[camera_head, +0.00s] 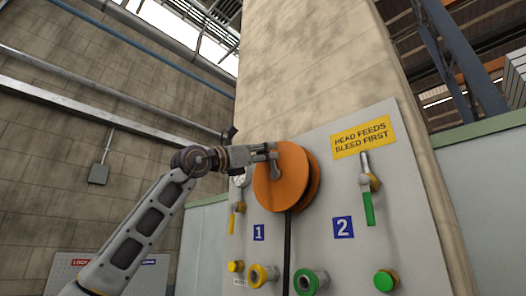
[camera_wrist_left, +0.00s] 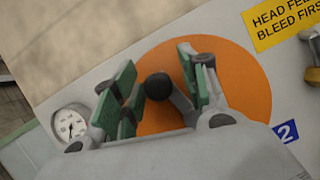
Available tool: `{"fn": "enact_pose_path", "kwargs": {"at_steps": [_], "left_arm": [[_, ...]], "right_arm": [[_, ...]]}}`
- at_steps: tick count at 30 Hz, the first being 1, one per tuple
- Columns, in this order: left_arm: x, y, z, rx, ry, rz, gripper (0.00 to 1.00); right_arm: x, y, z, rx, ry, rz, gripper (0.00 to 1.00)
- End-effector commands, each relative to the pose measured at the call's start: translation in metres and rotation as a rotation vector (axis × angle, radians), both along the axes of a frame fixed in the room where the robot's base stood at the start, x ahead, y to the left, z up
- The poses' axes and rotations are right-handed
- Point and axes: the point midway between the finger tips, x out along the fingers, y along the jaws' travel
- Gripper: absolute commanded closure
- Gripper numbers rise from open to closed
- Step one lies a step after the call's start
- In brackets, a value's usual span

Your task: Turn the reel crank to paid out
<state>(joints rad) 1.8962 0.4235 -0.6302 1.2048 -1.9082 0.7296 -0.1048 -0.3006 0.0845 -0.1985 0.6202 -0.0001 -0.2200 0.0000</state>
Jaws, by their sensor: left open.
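The orange reel (camera_head: 290,182) is mounted on the grey panel, and a black line or hose hangs straight down below it. The reel also fills the middle of the left wrist view (camera_wrist_left: 245,85). A grey crank arm with a dark round knob (camera_wrist_left: 158,87) sits in front of the reel. My left gripper (camera_head: 272,153) is at the reel's upper left face. In the left wrist view its green-padded fingers (camera_wrist_left: 160,85) are open, with the knob between them. I cannot tell if either finger touches it. My right gripper is in neither view.
The panel (camera_head: 325,222) carries a yellow sign (camera_head: 363,136), a green-handled valve (camera_head: 368,200) at right, a yellow-handled valve (camera_head: 233,218) and a gauge (camera_wrist_left: 70,124) at left. Several coloured ports and knobs line its lower edge. Blue labels 1 and 2 flank the hanging line.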

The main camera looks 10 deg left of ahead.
Motion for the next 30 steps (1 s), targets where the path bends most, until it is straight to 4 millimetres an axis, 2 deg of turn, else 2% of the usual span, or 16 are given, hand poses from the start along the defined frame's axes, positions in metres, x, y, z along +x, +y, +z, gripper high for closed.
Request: {"fn": "enact_pose_path", "kwargs": {"at_steps": [7, 17, 30], "left_arm": [[0.0001, -0.0001, -0.0004, 0.0, 0.0, 0.0, 0.58], [0.0, 0.0, -0.0005, 0.0, 0.0, 0.0, 1.0], [0.0016, 0.0006, -0.0021, 0.001, 0.003, 0.003, 1.0]], "right_arm": [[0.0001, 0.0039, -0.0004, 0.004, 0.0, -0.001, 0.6], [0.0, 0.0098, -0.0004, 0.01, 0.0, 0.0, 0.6], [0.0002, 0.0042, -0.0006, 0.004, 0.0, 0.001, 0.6]]}}
